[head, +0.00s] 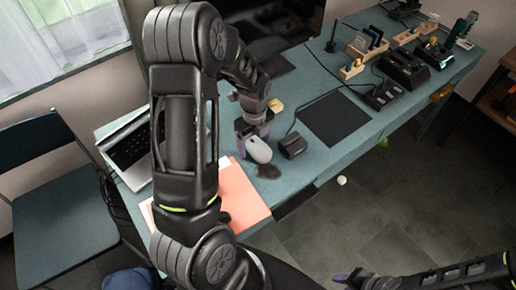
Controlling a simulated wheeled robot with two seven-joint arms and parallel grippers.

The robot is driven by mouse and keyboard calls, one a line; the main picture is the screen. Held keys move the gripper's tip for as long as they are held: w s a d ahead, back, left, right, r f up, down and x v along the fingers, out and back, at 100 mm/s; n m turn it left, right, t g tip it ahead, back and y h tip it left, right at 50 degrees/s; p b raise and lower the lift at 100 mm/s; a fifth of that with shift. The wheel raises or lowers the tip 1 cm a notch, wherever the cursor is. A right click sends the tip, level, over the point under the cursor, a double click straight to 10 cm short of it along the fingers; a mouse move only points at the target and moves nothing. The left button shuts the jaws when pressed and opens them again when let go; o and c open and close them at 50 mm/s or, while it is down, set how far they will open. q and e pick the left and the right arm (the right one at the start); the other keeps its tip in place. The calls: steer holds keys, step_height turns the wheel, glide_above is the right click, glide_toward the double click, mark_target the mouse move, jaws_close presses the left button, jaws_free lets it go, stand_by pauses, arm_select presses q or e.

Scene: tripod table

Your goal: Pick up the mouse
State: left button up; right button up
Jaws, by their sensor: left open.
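The pale grey mouse (259,151) is near the front edge of the teal desk (310,165). My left gripper (253,134) points down right at the mouse, its fingers by the mouse's far end. It is open; whether the fingers touch the mouse cannot be told. My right gripper (350,277) is low at the bottom right, away from the desk. Its jaw gap is not clear.
A small black block (293,146) sits just right of the mouse, with a dark mouse pad (334,118) beyond it. Orange folders (240,192) and a laptop (130,150) lie left. Chargers and wooden holders fill the far right. A chair (60,215) stands left.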

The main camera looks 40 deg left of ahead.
arm_select(q)
steer(key=shift+c, duration=0.6)
steer(key=c, duration=1.4)
